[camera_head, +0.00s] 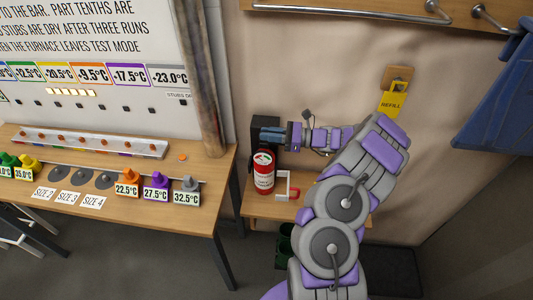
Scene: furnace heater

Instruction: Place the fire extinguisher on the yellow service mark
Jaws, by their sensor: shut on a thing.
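The fire extinguisher (263,178) is a red cylinder with a pale label, upright at the left end of a small wooden side table. I cannot tell whether the extinguisher's base touches the table. No yellow service mark on a surface is clear to me; a yellow tag (391,101) hangs on the wall at right.
The small table (265,209) also bears a white frame with a red part (286,187). A larger wooden bench (205,220) with coloured weights is at left. A pipe (200,80) stands between, and blue cloth (500,95) hangs right.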

